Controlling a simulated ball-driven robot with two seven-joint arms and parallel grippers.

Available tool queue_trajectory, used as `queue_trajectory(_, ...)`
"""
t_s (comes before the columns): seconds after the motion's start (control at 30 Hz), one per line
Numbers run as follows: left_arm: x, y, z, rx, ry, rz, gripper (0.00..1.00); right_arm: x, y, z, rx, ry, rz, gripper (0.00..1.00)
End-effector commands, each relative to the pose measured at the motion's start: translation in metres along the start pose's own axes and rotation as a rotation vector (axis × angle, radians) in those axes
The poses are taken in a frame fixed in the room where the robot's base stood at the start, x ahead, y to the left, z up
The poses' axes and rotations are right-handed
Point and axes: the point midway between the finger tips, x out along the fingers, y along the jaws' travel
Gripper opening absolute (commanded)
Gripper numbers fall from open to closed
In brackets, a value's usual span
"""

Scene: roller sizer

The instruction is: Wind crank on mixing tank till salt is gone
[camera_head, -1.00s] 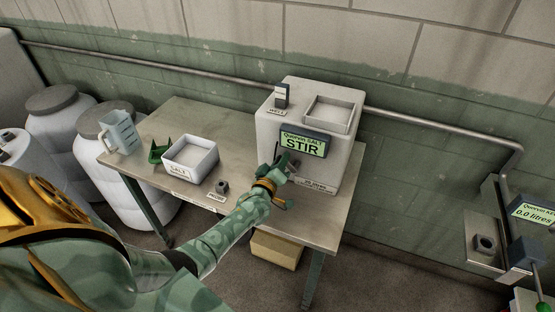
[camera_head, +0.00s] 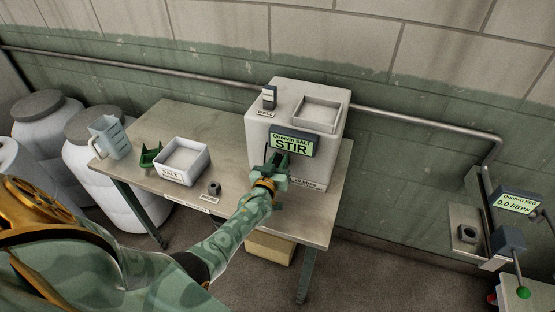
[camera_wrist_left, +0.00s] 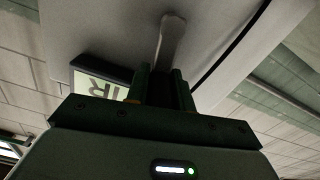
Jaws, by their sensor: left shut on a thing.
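The mixing tank (camera_head: 255,135) is a pale box on the table, with a square open top. Its display (camera_head: 291,145) reads "Quorvin SALT STIR". My left gripper (camera_head: 279,163) is at the tank's front, just below the display. In the left wrist view its fingers (camera_wrist_left: 165,88) are shut at the lower end of a grey crank arm (camera_wrist_left: 171,38) on the tank's face. The gripped handle is hidden between the fingers. I cannot see whether salt is left inside the tank. My right gripper is not in view.
On the table (camera_head: 228,196) are a white salt tray (camera_head: 183,175), a green scoop (camera_head: 150,155), a clear jug (camera_head: 112,138) and a small dark block (camera_head: 214,188). White drums (camera_head: 40,135) stand at left. A keg display (camera_head: 517,202) reads 0.0 litres at right.

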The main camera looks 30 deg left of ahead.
Motion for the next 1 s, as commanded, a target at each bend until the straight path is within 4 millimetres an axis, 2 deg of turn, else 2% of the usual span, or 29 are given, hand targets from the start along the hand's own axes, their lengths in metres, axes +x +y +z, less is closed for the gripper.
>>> queue_trajectory(0.43,-0.002,0.002,0.004,0.009,-0.008,0.002,0.01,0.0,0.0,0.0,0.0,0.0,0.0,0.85)
queue_trajectory(0.47,-0.002,0.002,0.004,0.009,-0.009,0.002,0.29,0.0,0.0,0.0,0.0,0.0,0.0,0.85)
queue_trajectory(0.5,-0.002,0.002,0.004,0.009,-0.008,0.002,0.4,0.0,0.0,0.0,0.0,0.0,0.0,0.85)
queue_trajectory(0.53,-0.002,0.002,0.004,0.009,-0.008,0.002,0.45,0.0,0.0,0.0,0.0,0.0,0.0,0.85)
queue_trajectory(0.83,-0.003,0.001,0.002,0.009,-0.004,0.001,0.45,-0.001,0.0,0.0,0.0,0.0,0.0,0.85)
queue_trajectory(1.0,-0.024,0.002,0.0,0.009,-0.005,0.001,0.45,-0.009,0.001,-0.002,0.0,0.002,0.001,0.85)
